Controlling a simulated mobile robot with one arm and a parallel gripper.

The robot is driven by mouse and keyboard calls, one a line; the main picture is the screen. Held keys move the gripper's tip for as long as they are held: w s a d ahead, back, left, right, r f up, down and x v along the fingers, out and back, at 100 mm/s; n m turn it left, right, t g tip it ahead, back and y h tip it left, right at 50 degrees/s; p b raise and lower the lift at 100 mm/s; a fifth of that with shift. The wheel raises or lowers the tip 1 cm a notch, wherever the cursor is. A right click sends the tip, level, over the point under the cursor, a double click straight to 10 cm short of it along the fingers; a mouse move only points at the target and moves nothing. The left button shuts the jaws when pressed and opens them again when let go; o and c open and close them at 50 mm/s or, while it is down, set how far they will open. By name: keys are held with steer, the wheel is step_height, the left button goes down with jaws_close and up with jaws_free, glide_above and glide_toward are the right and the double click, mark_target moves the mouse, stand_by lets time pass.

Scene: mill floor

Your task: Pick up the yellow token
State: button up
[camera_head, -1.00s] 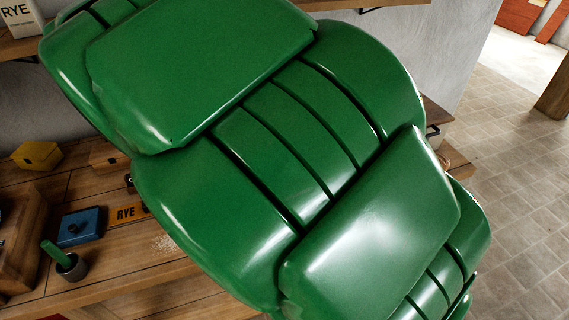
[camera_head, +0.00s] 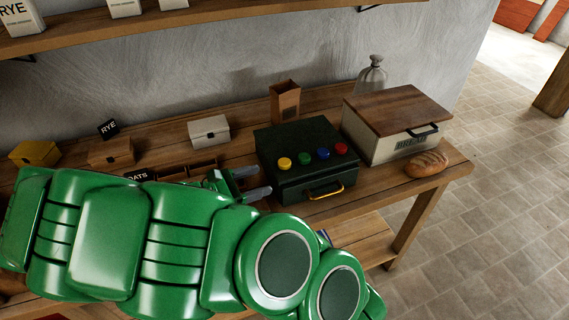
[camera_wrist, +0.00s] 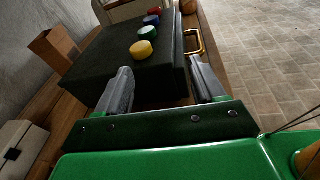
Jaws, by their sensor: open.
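The yellow token (camera_head: 284,163) is a round disc on top of a dark green box (camera_head: 310,193) with a brass handle on its front. In the wrist view the yellow token (camera_wrist: 141,49) is nearest of the row on the box. My gripper (camera_head: 255,184) is beside the box's left side, apart from the token. In the wrist view my gripper (camera_wrist: 163,90) is open and empty, its two grey fingers pointing toward the box. The token lies ahead of the fingers and is fully visible.
Green (camera_head: 304,158), blue (camera_head: 323,153) and red (camera_head: 341,148) tokens stand right of the yellow one. A white box (camera_head: 209,132) is left. A shelf (camera_head: 120,36) runs above.

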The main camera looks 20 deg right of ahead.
mark_target(285, 161)
steer(key=shift+w+a+n+t+h, duration=0.35)
steer(key=shift+w+n+t, duration=0.15)
steer(key=shift+n+t, duration=0.1)
steer(key=shift+w+a+n+t+h, duration=0.3)
steer(key=shift+w+n+t, duration=0.15)
steer(key=shift+n+t, duration=0.15)
steer(key=shift+w+d, duration=0.1)
steer(key=shift+f+x, duration=0.15)
steer(key=shift+x, duration=1.55)
steer(key=shift+f+x, duration=0.2)
steer(key=shift+x, duration=1.5)
steer(key=shift+f+x, duration=0.15)
steer(key=shift+x, duration=1.6)
steer(key=shift+w+d, duration=0.1)
steer(key=shift+d, duration=0.6)
steer(key=shift+c, duration=0.3)
steer(key=c, duration=1)
